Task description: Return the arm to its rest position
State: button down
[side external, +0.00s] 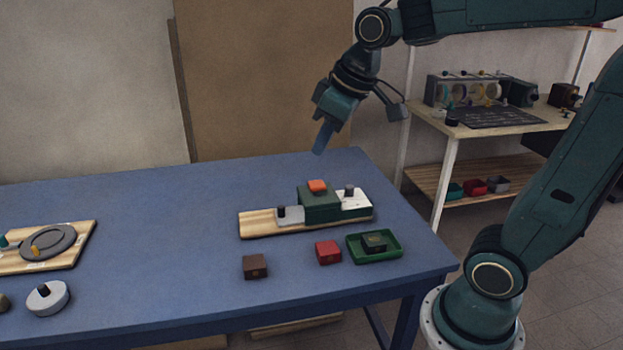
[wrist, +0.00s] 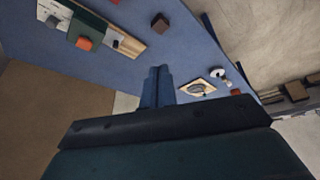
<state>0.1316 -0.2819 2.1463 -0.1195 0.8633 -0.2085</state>
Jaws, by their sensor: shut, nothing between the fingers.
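My gripper (side external: 320,146) hangs in the air above the back right part of the blue table (side external: 180,206), apart from everything on it. Its blue fingers are together and empty; they also show in the wrist view (wrist: 157,72). A wooden board (side external: 258,226) lies below it, bearing a green block (side external: 320,207) with an orange piece (side external: 317,186) on top. The green block covers part of the board. The board also shows at the upper left of the wrist view (wrist: 130,46).
A brown block (side external: 255,267), a red block (side external: 328,252) and a green tray (side external: 397,252) holding a dark block lie in front of the board. A second wooden board (side external: 80,240) with a grey disc and a round grey piece (side external: 48,300) are at left. A side bench (side external: 430,120) stands behind.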

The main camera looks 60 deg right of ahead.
jog(key=s+a+f+m, duration=0.1)
jog(key=s+f+m, duration=0.1)
jog(key=s, duration=1.1)
jog(key=shift+s+a+f+t, duration=0.25)
jog(key=shift+a+f+t, duration=0.15)
jog(key=shift+f, duration=0.1)
